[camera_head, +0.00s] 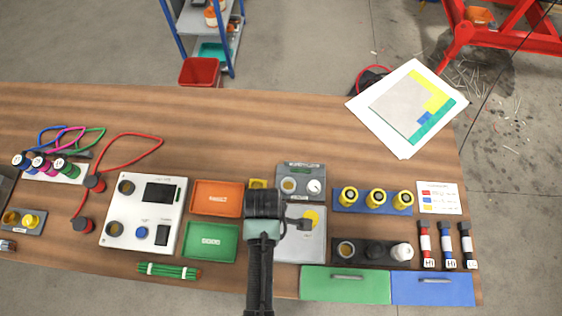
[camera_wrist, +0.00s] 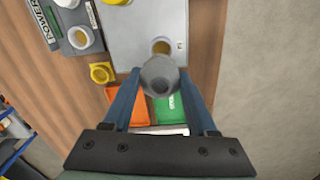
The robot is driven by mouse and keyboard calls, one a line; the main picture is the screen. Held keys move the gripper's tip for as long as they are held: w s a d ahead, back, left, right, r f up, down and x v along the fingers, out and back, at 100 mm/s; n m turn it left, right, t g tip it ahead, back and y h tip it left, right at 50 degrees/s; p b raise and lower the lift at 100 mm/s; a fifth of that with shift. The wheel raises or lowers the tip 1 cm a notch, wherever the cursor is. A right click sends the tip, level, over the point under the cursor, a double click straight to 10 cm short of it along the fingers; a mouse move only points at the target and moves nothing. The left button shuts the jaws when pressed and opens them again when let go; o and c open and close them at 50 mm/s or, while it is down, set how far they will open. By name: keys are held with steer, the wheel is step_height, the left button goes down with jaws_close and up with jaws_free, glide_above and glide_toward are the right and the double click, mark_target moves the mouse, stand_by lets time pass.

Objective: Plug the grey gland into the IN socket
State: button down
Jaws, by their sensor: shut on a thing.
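My gripper (camera_wrist: 158,84) is shut on the grey gland (camera_wrist: 159,76), a rounded grey piece between the fingertips in the wrist view. A light grey panel (camera_wrist: 130,18) lies beyond it. A round brownish socket (camera_wrist: 162,47) with a small unreadable mark beside it shows on that panel, just above the gland in the picture. I cannot tell whether this is the IN socket, or how high the gland is above it. In the head view my gripper (camera_head: 265,205) is over the left side of the panel (camera_head: 305,250) and hides the gland. A yellow disc (camera_head: 311,217) also shows on the panel.
A labelled grey plate (camera_head: 301,168) and a small yellow part (camera_head: 257,184) stand behind. Orange (camera_head: 217,198) and green (camera_head: 210,242) trays lie left. A blue rack (camera_head: 362,208) and dark block (camera_head: 374,252) stand right. The back of the table is mostly clear.

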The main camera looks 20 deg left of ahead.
steer(key=shift+s+d, duration=0.15)
steer(key=shift+s, duration=0.1)
steer(key=f+b, duration=0.2)
steer(key=shift+w+a+f+b, duration=0.2)
steer(key=shift+f+b, duration=0.15)
steer(key=shift+b, duration=0.05)
step_height(320, 180, down, 3)
steer(key=b, duration=0.3)
steer(key=shift+s+d, duration=0.1)
steer(key=shift+r, duration=0.1)
steer(key=shift+p, duration=0.55)
steer(key=shift+f+b, duration=1.15)
steer(key=shift+f, duration=0.55)
stand_by(0.6)
steer(key=shift+c, duration=0.6)
jaws_free()
